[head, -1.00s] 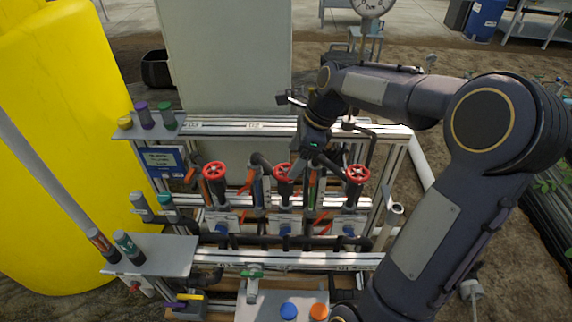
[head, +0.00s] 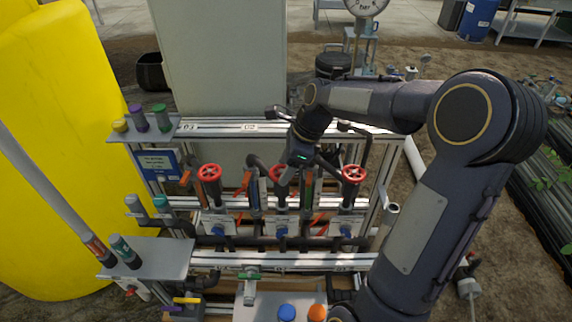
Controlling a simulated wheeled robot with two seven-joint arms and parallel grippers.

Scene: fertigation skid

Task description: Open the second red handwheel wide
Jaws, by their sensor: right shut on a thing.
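Three red handwheels stand in a row on the skid in the head view: the left one (head: 209,172), the second one (head: 277,173) in the middle, and the right one (head: 354,174). My right gripper (head: 284,180) comes down from above right onto the second handwheel and is shut on its rim. The gripper covers much of that wheel, so only part of its red rim shows. The fingertips are small and partly hidden. My left gripper is not in view.
A big yellow tank (head: 50,160) stands at the left. A shelf (head: 165,255) with two dark bottles is at the lower left. A grey cabinet (head: 218,50) stands behind the frame rail (head: 215,128). A pressure gauge (head: 366,5) rises behind.

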